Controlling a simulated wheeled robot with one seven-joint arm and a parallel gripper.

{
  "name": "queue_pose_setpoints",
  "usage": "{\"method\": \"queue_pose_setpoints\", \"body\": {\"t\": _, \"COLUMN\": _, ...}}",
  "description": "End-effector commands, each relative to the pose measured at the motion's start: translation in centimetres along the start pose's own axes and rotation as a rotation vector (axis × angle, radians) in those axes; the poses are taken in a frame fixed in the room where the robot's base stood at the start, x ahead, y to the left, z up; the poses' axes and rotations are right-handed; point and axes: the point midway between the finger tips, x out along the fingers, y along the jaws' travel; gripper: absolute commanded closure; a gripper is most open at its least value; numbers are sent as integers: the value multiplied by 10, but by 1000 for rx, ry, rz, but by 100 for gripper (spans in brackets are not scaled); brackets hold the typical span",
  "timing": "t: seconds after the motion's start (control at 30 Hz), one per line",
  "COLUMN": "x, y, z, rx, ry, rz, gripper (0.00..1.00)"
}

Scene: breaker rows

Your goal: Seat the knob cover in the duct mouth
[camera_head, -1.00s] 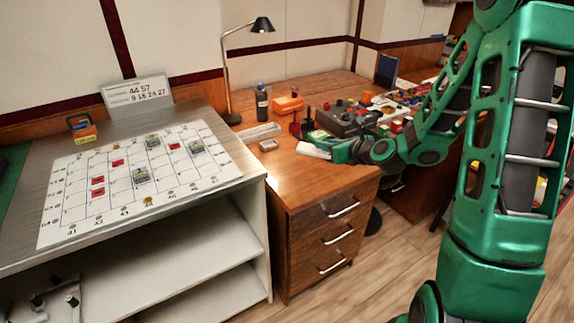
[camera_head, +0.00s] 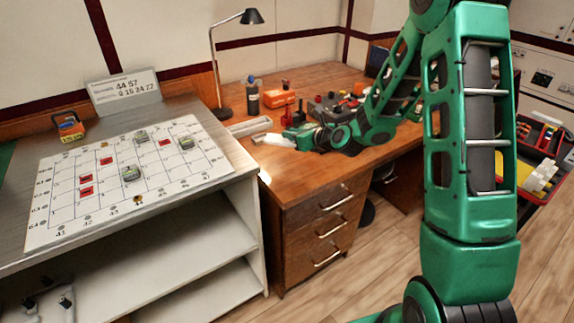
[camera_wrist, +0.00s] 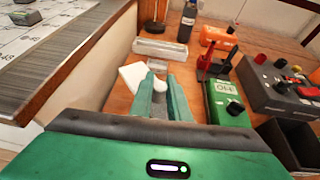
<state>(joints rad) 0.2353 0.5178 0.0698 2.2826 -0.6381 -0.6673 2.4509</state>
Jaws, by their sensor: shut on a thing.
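My gripper (camera_wrist: 160,92) is shut on a white piece (camera_wrist: 134,75), which I take to be the knob cover. The piece sticks out ahead and to the left of the fingertips in the wrist view. In the head view, my gripper (camera_head: 288,138) points left over the desk, with the white piece (camera_head: 268,140) at its tip. A pale grey trunking piece (camera_wrist: 160,48), likely the duct, lies just beyond. It also shows in the head view (camera_head: 250,126). Its mouth is not clear, and I cannot tell whether the white piece touches it.
A green box (camera_wrist: 228,103), red-handled tools (camera_wrist: 206,62), a dark bottle (camera_wrist: 187,22) and a grey knobbed box (camera_wrist: 285,85) stand nearby on the desk (camera_head: 285,176). A raised bench with a gridded sheet (camera_head: 60,215) borders the desk at left.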

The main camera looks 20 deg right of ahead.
Motion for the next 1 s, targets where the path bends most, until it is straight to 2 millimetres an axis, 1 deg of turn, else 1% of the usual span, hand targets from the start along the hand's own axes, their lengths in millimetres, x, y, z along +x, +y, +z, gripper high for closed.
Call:
{"method": "queue_pose_setpoints", "body": {"t": 0.03, "x": 7, "y": 0, "z": 2, "rx": -5, "ry": -1, "rz": 10, "gripper": 100}}
{"method": "queue_pose_setpoints", "body": {"t": 0.13, "x": 19, "y": -1, "z": 7, "rx": -15, "ry": -1, "rz": 37, "gripper": 100}}
{"method": "queue_pose_setpoints", "body": {"t": 0.2, "x": 26, "y": -1, "z": 5, "rx": -20, "ry": 1, "rz": 50, "gripper": 100}}
{"method": "queue_pose_setpoints", "body": {"t": 0.27, "x": 29, "y": -1, "z": -1, "rx": -19, "ry": 3, "rz": 55, "gripper": 100}}
{"method": "queue_pose_setpoints", "body": {"t": 0.4, "x": 38, "y": -1, "z": -24, "rx": -18, "ry": 4, "rz": 55, "gripper": 100}}
{"method": "queue_pose_setpoints", "body": {"t": 0.5, "x": 42, "y": -1, "z": -36, "rx": -19, "ry": 3, "rz": 53, "gripper": 100}}
{"method": "queue_pose_setpoints", "body": {"t": 0.77, "x": 48, "y": -2, "z": -50, "rx": -21, "ry": 1, "rz": 52, "gripper": 100}}
{"method": "queue_pose_setpoints", "body": {"t": 1.0, "x": 60, "y": -2, "z": -77, "rx": -19, "ry": 2, "rz": 53, "gripper": 100}}
